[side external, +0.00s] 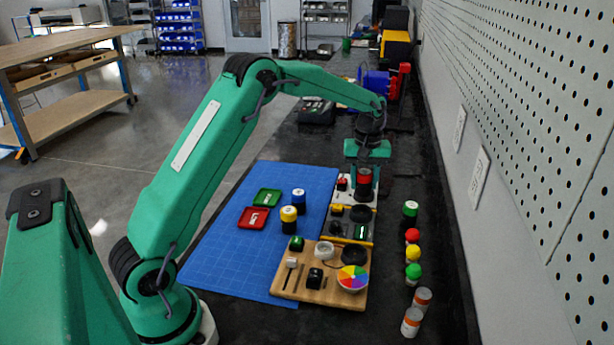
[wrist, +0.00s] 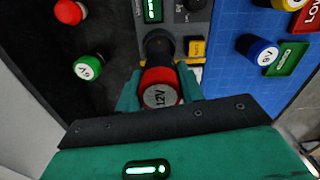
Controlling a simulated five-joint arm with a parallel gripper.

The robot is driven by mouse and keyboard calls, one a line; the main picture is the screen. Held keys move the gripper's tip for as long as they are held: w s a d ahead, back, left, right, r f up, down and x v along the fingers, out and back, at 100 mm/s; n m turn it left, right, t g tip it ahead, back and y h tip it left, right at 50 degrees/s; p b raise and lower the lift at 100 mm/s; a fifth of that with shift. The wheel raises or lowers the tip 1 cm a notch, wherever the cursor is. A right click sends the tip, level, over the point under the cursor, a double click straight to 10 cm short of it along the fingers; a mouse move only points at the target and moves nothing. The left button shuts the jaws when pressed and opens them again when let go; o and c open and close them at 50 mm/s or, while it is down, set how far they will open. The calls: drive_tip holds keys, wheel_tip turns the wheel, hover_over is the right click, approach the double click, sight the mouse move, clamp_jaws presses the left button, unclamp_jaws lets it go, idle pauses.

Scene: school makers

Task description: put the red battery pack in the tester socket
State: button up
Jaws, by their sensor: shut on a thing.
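The red battery pack (side external: 364,178) is upright between the fingers of my gripper (side external: 364,190), which is shut on it. In the wrist view the red pack (wrist: 160,90) shows a silver top marked 12V, with the gripper fingers (wrist: 158,88) on both sides. The grey tester (side external: 340,228) has a green-lit display and a yellow edge; it also shows in the wrist view (wrist: 178,22). A dark round socket (side external: 360,214) sits on the tester, just below and in front of the pack. Whether the pack's lower end touches anything is hidden.
A blue mat (side external: 225,250) lies left with yellow (side external: 289,213) and blue (side external: 298,196) packs and red (side external: 253,217) and green (side external: 268,197) trays. A wooden board (side external: 290,290) with parts is nearer. A green pack (side external: 410,208), coloured knobs and cans line the right, beside the pegboard wall.

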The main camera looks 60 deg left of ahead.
sight(365, 172)
drive_tip(key=shift+d+f, duration=0.1)
drive_tip(key=shift+f, duration=0.1)
drive_tip(key=shift+f, duration=2.75)
drive_tip(key=shift+f, duration=0.6)
drive_tip(key=o, duration=0.8)
drive_tip(key=shift+r, duration=0.15)
drive_tip(key=shift+r, duration=5.4)
drive_tip(key=shift+r, duration=0.1)
